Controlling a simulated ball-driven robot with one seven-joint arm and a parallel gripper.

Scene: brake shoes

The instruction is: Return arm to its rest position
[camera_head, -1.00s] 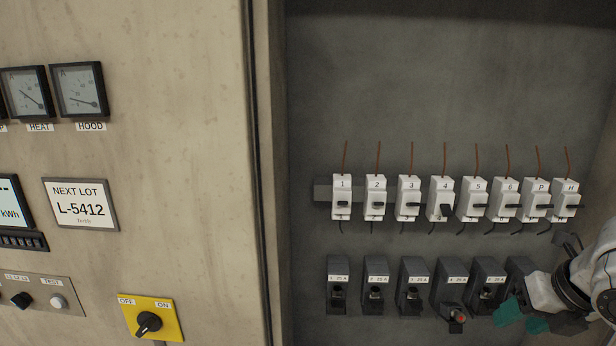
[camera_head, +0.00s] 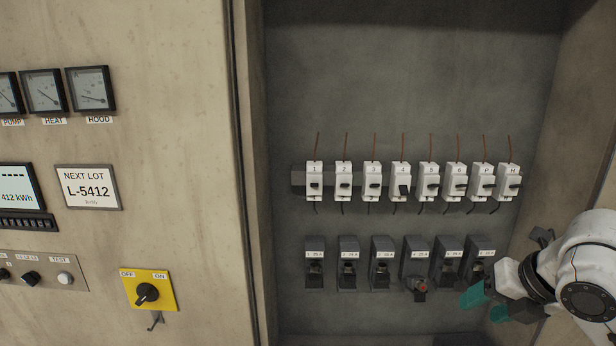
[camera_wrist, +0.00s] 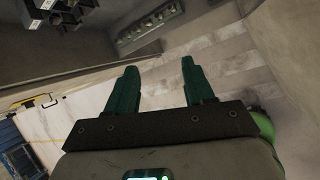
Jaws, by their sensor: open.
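My gripper (camera_head: 482,303) is at the lower right of the head view, in front of the right end of the lower row of black fuse holders. Its green fingers also show in the wrist view (camera_wrist: 158,85), spread apart with nothing between them. The wrist view looks past the fingers onto a pale tiled floor (camera_wrist: 215,60). My white arm comes in from the right edge of the head view and hides part of the cabinet's lower right.
An open grey cabinet (camera_head: 400,80) holds a row of white breakers (camera_head: 372,182) above black fuse holders (camera_head: 347,262). One holder has a red-tipped part (camera_head: 420,288). A beige panel on the left carries meters, a lot sign (camera_head: 88,187) and a yellow OFF/ON switch (camera_head: 148,291).

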